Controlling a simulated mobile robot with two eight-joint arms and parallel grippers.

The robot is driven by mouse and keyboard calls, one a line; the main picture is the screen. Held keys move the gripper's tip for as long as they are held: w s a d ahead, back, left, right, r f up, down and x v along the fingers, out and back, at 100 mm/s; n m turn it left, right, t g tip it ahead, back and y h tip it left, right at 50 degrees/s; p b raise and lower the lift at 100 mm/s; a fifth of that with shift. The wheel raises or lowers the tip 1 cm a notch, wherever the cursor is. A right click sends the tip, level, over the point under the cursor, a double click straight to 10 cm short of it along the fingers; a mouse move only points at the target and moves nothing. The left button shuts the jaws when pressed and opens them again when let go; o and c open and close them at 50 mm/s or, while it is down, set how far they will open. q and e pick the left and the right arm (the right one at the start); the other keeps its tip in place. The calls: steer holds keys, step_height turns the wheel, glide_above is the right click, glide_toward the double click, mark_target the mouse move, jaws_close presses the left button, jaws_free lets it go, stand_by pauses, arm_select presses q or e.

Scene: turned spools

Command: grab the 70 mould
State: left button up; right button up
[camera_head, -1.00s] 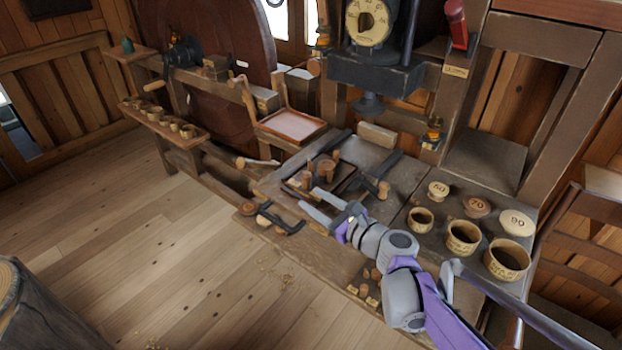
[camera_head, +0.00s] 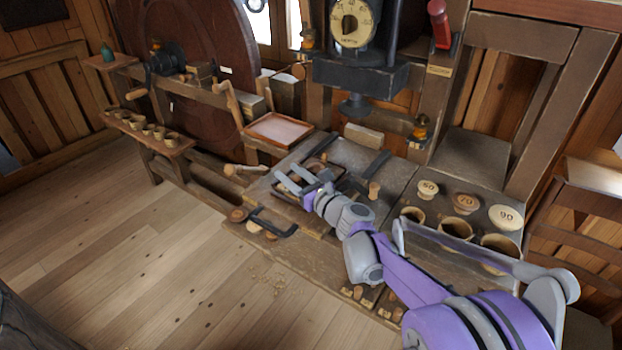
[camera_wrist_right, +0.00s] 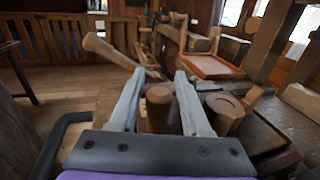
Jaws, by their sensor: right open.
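In the head view, a round wooden piece marked 70 (camera_head: 466,203) sits on the right of the bench, between pieces marked 50 or 60 (camera_head: 428,188) and 90 (camera_head: 506,216). Wooden cups stand in front, partly hidden by my arm; one is the middle cup (camera_head: 457,228). My right gripper (camera_head: 283,179) is open at the dark tray, left of and well away from the 70 piece. In the wrist view, the open fingers (camera_wrist_right: 159,76) have a brown wooden peg (camera_wrist_right: 158,105) between or just beyond them; contact is unclear. My left gripper is out of view.
The dark tray (camera_wrist_right: 268,138) holds another wooden peg (camera_wrist_right: 226,110). A wooden-handled tool (camera_wrist_right: 112,50) lies left of the fingers. A press (camera_head: 360,75) stands behind the bench. A black clamp-like tool (camera_head: 272,224) lies at the front edge. Open floor is at left.

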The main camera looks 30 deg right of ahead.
steer(key=shift+w+a, duration=0.1)
steer(key=shift+w, duration=0.4)
steer(key=shift+s, duration=0.1)
jaws_close()
stand_by(1.0)
